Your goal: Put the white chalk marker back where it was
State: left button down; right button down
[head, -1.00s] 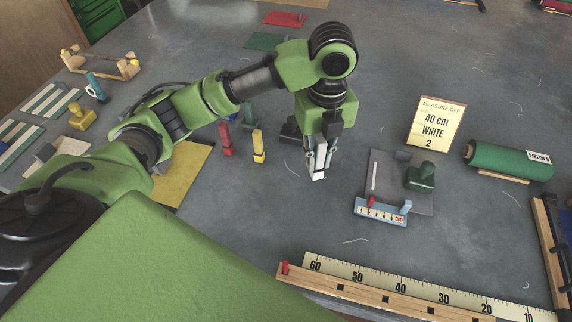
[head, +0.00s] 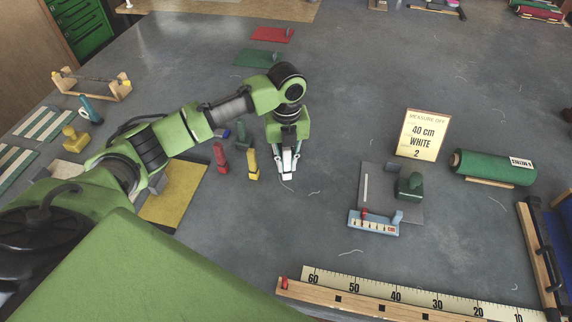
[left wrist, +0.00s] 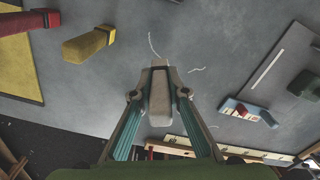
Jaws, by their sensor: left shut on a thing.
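My left gripper (head: 286,174) is shut on the white chalk marker (head: 287,176), which points down between the fingertips. In the left wrist view the marker (left wrist: 160,98) is a pale block between the two fingers. Whether its lower end touches the table cannot be told. My right gripper is not in view.
A yellow sheet (head: 176,198) lies left of the markers. On the right are a grey mat (head: 376,185) with a green stamp-like block (head: 409,186), a small blue gauge (head: 374,223), a sign (head: 423,133) and a green roll (head: 492,167). A long ruler (head: 395,297) runs along the front.

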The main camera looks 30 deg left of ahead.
pick_arm(q)
jog(key=shift+w+a+f, duration=0.15)
jog(key=shift+w+f, duration=0.25)
jog(key=shift+f, duration=0.15)
jog(key=f, duration=0.1)
jog(key=f+p, duration=0.1)
jog(key=f, duration=0.1)
jog(key=shift+w+a, duration=0.15)
jog(key=shift+a, duration=0.05)
jog(key=shift+f, duration=0.3)
jog(key=shift+f, duration=0.15)
jog(key=c, duration=2)
grip_release()
jog(key=shift+o, duration=0.2)
